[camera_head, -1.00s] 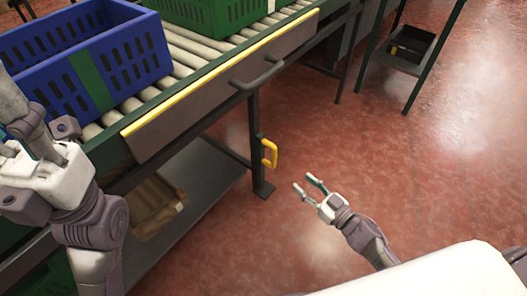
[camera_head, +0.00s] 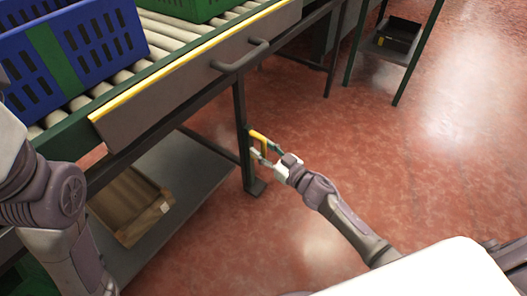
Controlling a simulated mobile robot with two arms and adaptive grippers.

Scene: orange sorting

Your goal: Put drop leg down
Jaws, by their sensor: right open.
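The drop leg (camera_head: 243,150) is a dark upright post under the front edge of the roller conveyor, with a foot plate on the red floor. A yellow handle (camera_head: 258,136) sits on its side. My right gripper (camera_head: 264,154) is open at the yellow handle, its fingers on either side of the handle's lower part. Whether they touch it cannot be told. My left arm (camera_head: 50,205) shows at the left edge; its gripper is out of view.
A blue crate (camera_head: 100,42) and a green crate (camera_head: 185,8) stand on the rollers. A dark bar handle (camera_head: 240,62) juts from the conveyor's front panel.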

